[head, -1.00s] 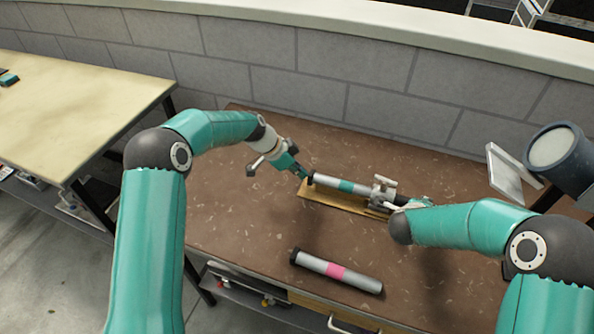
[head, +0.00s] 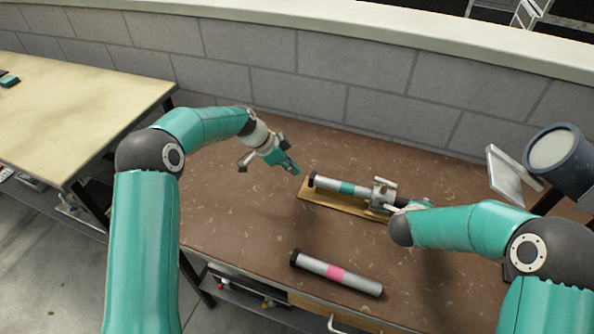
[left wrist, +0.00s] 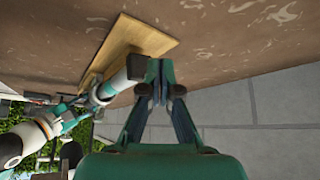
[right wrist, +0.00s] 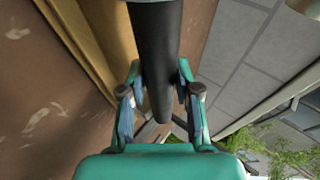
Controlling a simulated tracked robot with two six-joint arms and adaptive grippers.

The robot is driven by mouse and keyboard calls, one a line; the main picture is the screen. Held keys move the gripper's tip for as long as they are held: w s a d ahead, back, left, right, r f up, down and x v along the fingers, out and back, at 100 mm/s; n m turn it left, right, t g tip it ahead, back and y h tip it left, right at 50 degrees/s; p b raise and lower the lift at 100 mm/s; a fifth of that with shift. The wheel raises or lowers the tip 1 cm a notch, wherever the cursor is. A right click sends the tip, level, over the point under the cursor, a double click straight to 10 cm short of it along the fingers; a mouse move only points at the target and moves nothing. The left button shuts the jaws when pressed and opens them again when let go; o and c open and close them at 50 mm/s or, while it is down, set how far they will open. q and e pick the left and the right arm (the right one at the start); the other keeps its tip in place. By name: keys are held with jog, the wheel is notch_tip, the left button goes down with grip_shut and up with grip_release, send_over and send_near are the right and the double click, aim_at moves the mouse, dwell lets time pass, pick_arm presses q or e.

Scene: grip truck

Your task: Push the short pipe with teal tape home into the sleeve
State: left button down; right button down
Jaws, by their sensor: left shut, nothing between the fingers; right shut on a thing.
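The short pipe with teal tape (head: 328,183) lies lengthwise above a wooden board. Its black-capped left end is free, and its right end meets grey fittings near my right gripper. Whether it is fully seated cannot be seen. My left gripper (head: 293,169) is shut and empty, a little up and left of the capped end, apart from it. The pipe (left wrist: 107,91) also shows beside the left fingers (left wrist: 160,68) in the left wrist view. My right gripper (right wrist: 158,90) is shut on a dark cylinder (right wrist: 157,45), apparently the sleeve; in the head view my arm mostly hides it.
The wooden board (head: 322,200) rests on the brown bench (head: 240,220). A second pipe with pink tape (head: 315,266) lies nearer the front edge. A grey block wall (head: 250,60) stands behind. A dark blue cylinder and pale plate (head: 508,175) are at the right.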

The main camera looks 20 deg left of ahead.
pick_arm(q)
jog(key=shift+a+r, duration=0.25)
jog(key=shift+r, duration=0.05)
pick_arm(e)
jog(key=shift+a+f, duration=0.1)
pick_arm(q)
notch_tip(320, 180, up, 7)
dwell(0.4)
jog(key=shift+f, duration=0.1)
pick_arm(e)
jog(key=shift+c, duration=2.4)
grip_release()
jog(key=shift+s, duration=0.1)
pick_arm(q)
jog(key=shift+r+p, duration=0.55)
pick_arm(e)
jog(key=shift+v, duration=2.45)
pick_arm(q)
notch_tip(320, 180, up, 4)
jog(key=p, duration=0.4)
jog(key=shift+r, duration=0.2)
pick_arm(e)
jog(key=s+a+r, duration=0.1)
jog(key=s+r, duration=0.2)
jog(key=r, duration=0.4)
jog(key=shift+s+a, duration=0.2)
jog(key=shift+s, duration=0.1)
jog(key=shift+r, duration=0.1)
